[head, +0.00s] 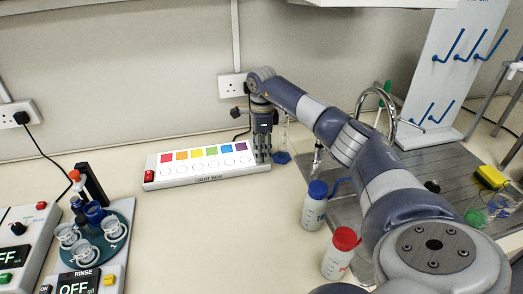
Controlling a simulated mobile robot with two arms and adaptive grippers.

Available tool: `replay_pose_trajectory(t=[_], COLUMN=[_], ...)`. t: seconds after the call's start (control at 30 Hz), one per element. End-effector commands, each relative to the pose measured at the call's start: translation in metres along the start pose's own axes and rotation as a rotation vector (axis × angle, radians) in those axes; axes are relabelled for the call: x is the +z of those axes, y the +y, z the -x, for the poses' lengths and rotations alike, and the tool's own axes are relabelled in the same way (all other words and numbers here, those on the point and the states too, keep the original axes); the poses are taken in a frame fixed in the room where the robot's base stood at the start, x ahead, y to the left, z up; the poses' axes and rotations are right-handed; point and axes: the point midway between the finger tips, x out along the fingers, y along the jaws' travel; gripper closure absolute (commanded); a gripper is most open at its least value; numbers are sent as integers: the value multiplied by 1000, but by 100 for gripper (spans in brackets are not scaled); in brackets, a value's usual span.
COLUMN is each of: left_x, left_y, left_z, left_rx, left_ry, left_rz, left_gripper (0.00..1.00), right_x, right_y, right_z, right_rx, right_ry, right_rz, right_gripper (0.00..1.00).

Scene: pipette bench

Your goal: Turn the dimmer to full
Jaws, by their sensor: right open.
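The white light box (205,180) lies near the back wall, with a row of coloured squares, white circles below them and a red switch (149,176) at its left end. My right gripper (263,158) points down over the right end of the light box, open, with its fingertips close to the box top. A dimmer knob cannot be made out; that end of the box is largely hidden by the fingers. Whether the fingers touch anything there is unclear. My left gripper is out of view.
Blue-capped (314,207) and red-capped (340,254) bottles stand below my right arm. A sink with a curved tap (391,104) is at right. A round tray (123,214) with cups and a rinse unit (85,281) are at left. The middle bench is clear.

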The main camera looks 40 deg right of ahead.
Motion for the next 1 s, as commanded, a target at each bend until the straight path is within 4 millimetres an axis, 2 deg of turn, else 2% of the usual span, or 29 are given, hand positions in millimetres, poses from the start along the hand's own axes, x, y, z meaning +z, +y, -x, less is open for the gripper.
replay_pose_trajectory(t=[0.2, 0.5, 0.67, 0.7, 1.0], left_x=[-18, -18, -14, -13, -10], left_y=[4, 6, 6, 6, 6], left_z=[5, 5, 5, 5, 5], left_rx=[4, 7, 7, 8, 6], left_ry=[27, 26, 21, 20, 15], left_rz=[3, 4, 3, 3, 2], left_gripper=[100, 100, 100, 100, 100], right_x=[1, 1, 1, 1, 1], right_y=[0, 0, 0, 0, 0], right_z=[-19, -22, -21, -21, -21], right_rx=[0, 0, -1, -1, -1], right_ry=[-2, -1, -1, -1, -1], right_rz=[2, 1, 1, 1, -16], right_gripper=[60, 60, 96, 100, 100])
